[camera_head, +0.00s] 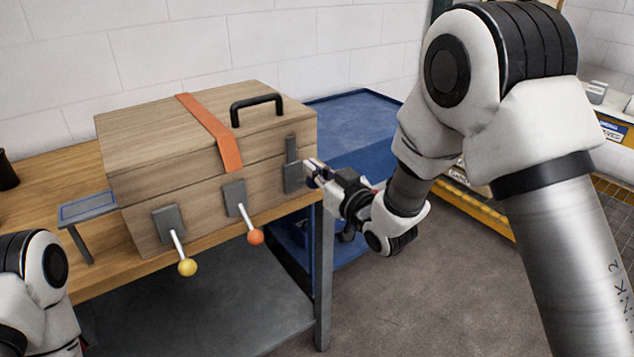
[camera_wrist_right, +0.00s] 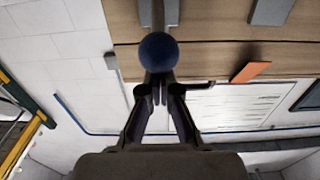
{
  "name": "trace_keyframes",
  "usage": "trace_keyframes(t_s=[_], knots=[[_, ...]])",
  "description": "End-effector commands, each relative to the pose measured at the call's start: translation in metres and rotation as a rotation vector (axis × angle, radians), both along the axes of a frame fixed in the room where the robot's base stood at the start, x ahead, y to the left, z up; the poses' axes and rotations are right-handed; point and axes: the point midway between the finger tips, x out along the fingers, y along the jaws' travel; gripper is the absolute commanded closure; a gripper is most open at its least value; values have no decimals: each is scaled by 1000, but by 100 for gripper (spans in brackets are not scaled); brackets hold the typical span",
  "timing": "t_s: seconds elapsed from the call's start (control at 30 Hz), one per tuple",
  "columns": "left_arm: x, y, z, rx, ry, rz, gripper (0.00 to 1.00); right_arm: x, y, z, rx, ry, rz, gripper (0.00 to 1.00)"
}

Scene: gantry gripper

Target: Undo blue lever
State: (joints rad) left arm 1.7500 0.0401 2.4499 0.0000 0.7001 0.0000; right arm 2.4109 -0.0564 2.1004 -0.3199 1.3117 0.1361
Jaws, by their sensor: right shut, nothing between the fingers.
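The blue lever's round blue knob (camera_wrist_right: 158,54) shows in the right wrist view, right at the tips of my right gripper (camera_wrist_right: 157,92). Its grey mount (camera_wrist_right: 145,12) is behind it on the wooden box. In the head view the grey mount (camera_head: 293,178) is at the box's right front, and my gripper (camera_head: 312,173) hides most or all of the knob. My right gripper is shut with nothing between its fingers. Whether the fingers touch the knob cannot be told. My left gripper is out of view.
The wooden box (camera_head: 165,138) has an orange strap (camera_head: 212,130) and a black handle (camera_head: 257,108). Yellow-knobbed (camera_head: 187,267) and orange-knobbed (camera_head: 256,237) levers point down and outward from its front. It stands on a wooden bench (camera_head: 50,185). A blue container (camera_head: 355,125) is behind right.

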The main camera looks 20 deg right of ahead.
Motion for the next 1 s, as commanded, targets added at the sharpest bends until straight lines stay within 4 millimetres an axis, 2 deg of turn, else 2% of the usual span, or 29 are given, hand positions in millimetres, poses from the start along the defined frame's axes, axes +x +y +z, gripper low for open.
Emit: trace_keyframes(t_s=[0.03, 0.57, 0.73, 1.0], knots=[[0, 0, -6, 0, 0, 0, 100, 0, 0, -9, -2, 6, 0, 100], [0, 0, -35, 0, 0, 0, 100, 1, 1, -46, -2, 5, 1, 100], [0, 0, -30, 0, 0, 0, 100, -3, -1, -39, -1, 4, 0, 100], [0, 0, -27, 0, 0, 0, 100, -20, -7, -30, 0, 3, 0, 100]])
